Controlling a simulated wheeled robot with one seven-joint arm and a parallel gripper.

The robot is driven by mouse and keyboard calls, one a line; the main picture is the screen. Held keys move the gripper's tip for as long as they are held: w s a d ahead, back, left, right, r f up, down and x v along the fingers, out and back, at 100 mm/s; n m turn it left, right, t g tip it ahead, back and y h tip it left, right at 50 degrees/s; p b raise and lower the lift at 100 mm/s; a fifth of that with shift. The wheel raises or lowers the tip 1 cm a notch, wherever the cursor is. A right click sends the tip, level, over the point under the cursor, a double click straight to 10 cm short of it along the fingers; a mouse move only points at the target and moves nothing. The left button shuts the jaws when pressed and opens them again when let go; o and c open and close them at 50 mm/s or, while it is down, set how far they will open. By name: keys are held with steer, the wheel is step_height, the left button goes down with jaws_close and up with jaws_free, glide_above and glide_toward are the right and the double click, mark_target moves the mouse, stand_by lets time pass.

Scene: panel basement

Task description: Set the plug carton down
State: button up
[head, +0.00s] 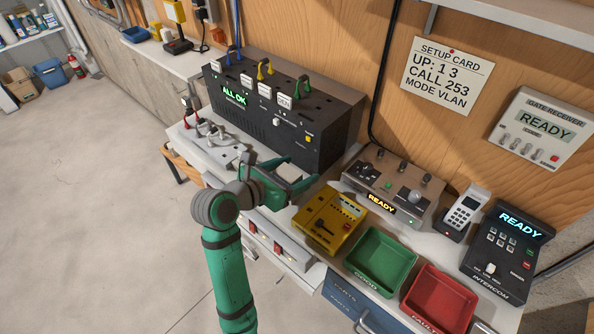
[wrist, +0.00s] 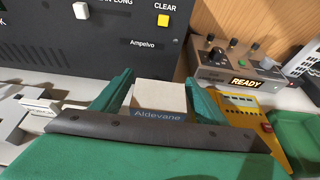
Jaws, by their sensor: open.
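The plug carton (wrist: 160,97) is a small pale box with a blue band marked "Aldevane" on its near side. It is upright between the two green fingers of my gripper (wrist: 163,92) in the wrist view. In the head view the carton (head: 289,173) shows as a pale top between the fingers of my gripper (head: 294,175), in front of the black panel unit. The gripper is open, with a finger on each side of the carton. The carton's base is hidden, so I cannot tell fully how it meets the bench.
The black panel unit (head: 262,125) stands just behind the carton. A yellow meter (head: 327,219), a green tray (head: 380,262) and a red tray (head: 437,300) are to the right. A grey box reading READY (head: 388,190) is behind them. White clamp-like parts (head: 214,136) lie left.

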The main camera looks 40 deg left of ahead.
steer(key=d+v, duration=0.1)
steer(key=v, duration=1)
steer(key=shift+s+a, duration=0.15)
steer(key=shift+a, duration=0.35)
steer(key=shift+r, duration=0.1)
